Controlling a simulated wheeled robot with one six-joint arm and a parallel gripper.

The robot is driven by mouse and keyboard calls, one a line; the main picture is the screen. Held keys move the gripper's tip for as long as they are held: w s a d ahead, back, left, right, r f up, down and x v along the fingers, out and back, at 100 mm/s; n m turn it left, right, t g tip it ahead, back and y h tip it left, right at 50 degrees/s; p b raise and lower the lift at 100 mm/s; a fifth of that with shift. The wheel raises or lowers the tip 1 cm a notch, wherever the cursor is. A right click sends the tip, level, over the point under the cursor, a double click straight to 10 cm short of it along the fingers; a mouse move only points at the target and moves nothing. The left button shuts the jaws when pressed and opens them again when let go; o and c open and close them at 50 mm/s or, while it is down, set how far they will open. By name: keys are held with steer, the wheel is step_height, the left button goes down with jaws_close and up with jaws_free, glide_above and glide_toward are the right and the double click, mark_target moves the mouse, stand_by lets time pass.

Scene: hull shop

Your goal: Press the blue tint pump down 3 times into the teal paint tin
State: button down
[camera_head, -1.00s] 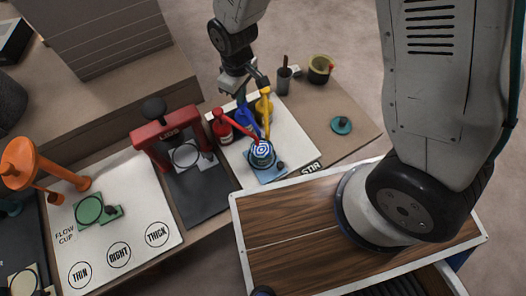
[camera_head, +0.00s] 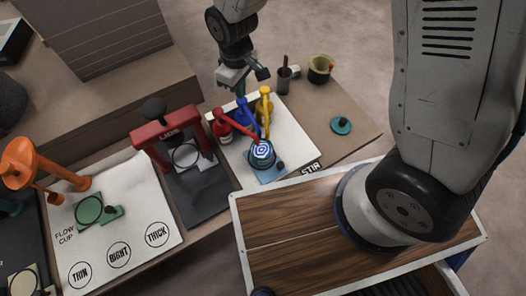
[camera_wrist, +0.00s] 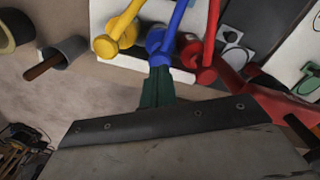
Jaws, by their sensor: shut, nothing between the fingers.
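The blue tint pump (camera_head: 243,112) stands between the red pump (camera_head: 222,127) and the yellow pump (camera_head: 266,106) on a white board. Their spouts angle toward the teal paint tin (camera_head: 262,156), which sits on a blue pad and shows blue and white rings on top. My gripper (camera_head: 240,88) is shut and empty, just above and behind the blue pump's head. In the wrist view my dark green fingers (camera_wrist: 157,86) point at the blue pump's head (camera_wrist: 157,42); whether they touch it I cannot tell. The tin is not visible there.
A dark cup with a stick (camera_head: 284,79) and an olive pot (camera_head: 320,69) stand at the back right. A teal disc (camera_head: 341,125) lies at the right. A red lid press (camera_head: 172,137) stands left of the pump board.

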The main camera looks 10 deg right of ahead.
step_height(320, 180, up, 6)
stand_by(0.6)
stand_by(0.4)
